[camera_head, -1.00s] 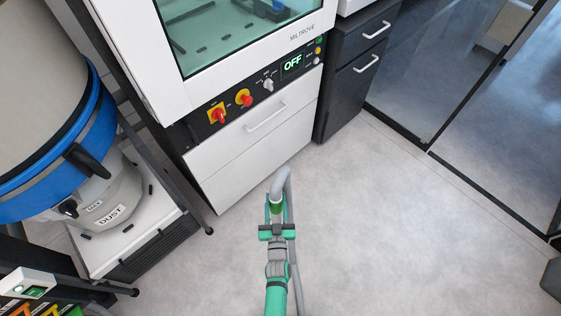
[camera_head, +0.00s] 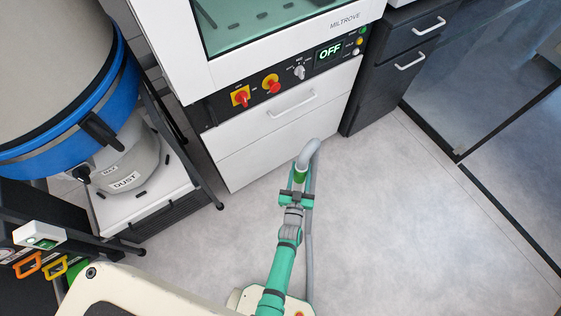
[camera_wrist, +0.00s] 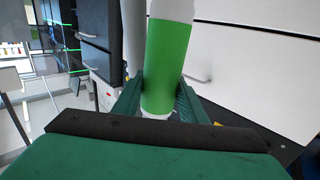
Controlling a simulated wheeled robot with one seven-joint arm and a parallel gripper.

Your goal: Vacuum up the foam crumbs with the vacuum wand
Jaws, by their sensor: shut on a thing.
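The vacuum wand (camera_head: 309,153) is a pale grey tube with a green band, upright with a bent top, in the head view. My gripper (camera_head: 299,184) is shut around the green band, in front of the white machine and above the floor. In the wrist view the wand (camera_wrist: 166,65) stands between the two green fingers of my gripper (camera_wrist: 160,98). A grey hose (camera_head: 309,240) hangs down beside my arm. The wand's lower end is hidden. I cannot make out any foam crumbs for certain.
The white machine (camera_head: 270,135) has a glass window, an OFF display (camera_head: 329,52) and knobs. A blue-banded dust collector (camera_head: 120,160) stands on a low stand at left. Dark drawers (camera_head: 395,75) and glass panels are at right. The grey floor (camera_head: 420,240) at right is clear.

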